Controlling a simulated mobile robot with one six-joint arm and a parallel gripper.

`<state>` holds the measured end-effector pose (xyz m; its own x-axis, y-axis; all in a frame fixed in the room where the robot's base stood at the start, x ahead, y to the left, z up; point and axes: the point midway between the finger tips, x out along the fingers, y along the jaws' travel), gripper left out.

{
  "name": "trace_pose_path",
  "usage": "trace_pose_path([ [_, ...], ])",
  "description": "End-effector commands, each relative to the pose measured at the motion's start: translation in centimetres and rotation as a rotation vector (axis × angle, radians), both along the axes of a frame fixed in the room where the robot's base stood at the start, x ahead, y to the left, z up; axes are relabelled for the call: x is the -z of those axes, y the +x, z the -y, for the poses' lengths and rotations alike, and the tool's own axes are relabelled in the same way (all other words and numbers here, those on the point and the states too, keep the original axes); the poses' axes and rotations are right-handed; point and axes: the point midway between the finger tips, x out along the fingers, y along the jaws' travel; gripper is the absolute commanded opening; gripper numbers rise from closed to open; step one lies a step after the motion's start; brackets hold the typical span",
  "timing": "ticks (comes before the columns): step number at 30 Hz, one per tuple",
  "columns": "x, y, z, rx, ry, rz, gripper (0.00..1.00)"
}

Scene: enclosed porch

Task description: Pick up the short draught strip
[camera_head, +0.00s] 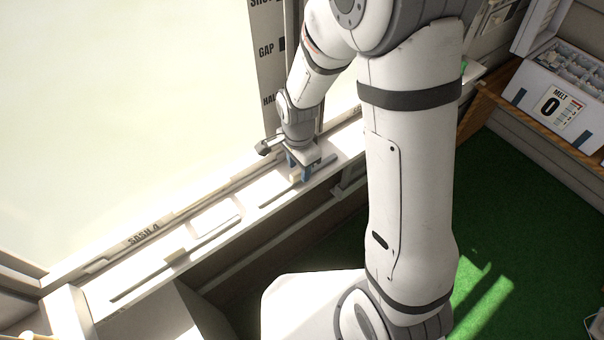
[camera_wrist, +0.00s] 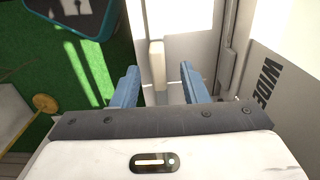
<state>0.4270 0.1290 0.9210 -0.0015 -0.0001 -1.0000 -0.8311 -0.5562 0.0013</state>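Two thin dark strips with pale blocks on them lie on the white sill in the head view. The right one (camera_head: 272,197) looks shorter; its pale block (camera_head: 295,179) is by my gripper. The longer one (camera_head: 143,282) lies at the lower left. My gripper (camera_head: 303,167) points down over the shorter strip. In the wrist view my gripper's two blue fingers (camera_wrist: 158,76) are apart. The cream block (camera_wrist: 157,65) shows between them, with a visible gap on each side. The strip under the block is hard to make out in the wrist view.
The sill (camera_head: 105,279) runs along a bright window marked SASH A. An upright gauge board (camera_head: 266,50) marked GAP stands behind my arm. Green carpet (camera_head: 520,230) lies below on the right. A white compartment box (camera_head: 556,95) marked MELT sits on a wooden shelf at upper right.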

Motion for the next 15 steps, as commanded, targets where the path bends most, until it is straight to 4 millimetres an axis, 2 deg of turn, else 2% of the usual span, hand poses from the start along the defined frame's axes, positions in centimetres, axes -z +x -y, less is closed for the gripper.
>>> trace_pose_path([
  [4, 1.15, -0.05, -0.03, -0.001, 0.0, 0.0, 0.4],
  [11, 1.3, -0.02, -0.07, -0.002, 0.001, 0.001, 0.4],
  [15, 1.29, -0.03, -0.08, -0.002, 0.001, 0.001, 0.3],
])
